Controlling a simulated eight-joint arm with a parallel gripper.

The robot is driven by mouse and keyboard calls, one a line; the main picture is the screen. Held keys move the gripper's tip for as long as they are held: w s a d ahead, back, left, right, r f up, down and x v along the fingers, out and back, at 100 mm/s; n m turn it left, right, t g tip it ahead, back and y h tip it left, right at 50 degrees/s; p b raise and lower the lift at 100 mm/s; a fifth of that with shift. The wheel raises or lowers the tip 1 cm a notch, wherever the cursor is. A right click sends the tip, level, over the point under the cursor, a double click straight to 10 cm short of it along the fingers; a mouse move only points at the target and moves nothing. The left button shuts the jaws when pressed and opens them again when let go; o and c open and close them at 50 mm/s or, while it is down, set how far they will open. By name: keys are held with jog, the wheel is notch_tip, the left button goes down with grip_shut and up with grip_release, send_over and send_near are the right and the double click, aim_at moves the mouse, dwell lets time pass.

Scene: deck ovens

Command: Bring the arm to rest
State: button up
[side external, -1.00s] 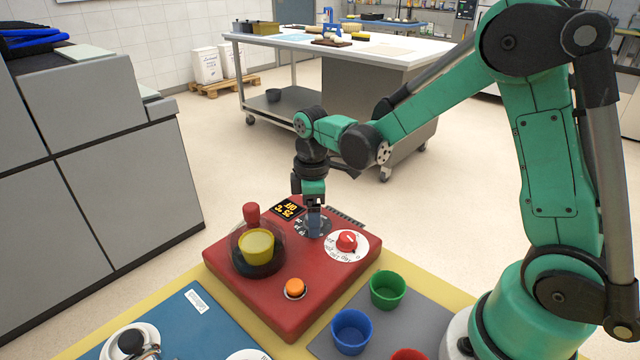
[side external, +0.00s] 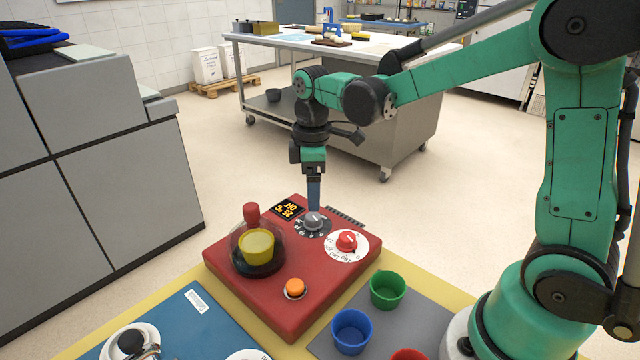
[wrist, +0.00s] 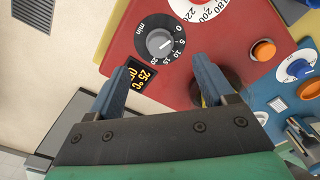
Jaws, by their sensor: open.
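My gripper (side external: 314,204) points straight down above the grey timer knob (side external: 313,220) on the red control box (side external: 225,262). In the side view its fingers overlap in line, and their tips appear just above the knob. In the wrist view my gripper (wrist: 159,72) shows two blue fingers spread apart with nothing between them. The grey knob (wrist: 160,43) lies ahead of the fingertips there, on its black dial marked in minutes. My arm is bent, reaching in from the right.
The box also carries a display (side external: 289,208), a red knob (side external: 347,240), an orange button (side external: 295,287) and a yellow cup (side external: 256,245) under a clear dome. Green (side external: 387,288) and blue (side external: 351,330) cups stand at front right. Air above the box is clear.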

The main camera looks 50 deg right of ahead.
jog(key=shift+s+a+r, duration=0.1)
jog(key=shift+s+r, duration=0.15)
jog(key=shift+r, duration=0.1)
jog(key=s+a+r+m+t, duration=0.2)
jog(key=s+r+m+t, duration=0.1)
jog(key=s+m+t, duration=0.4)
jog(key=shift+s+a+m, duration=0.15)
jog(key=shift+s+m, duration=0.05)
jog(key=shift+m, duration=0.8)
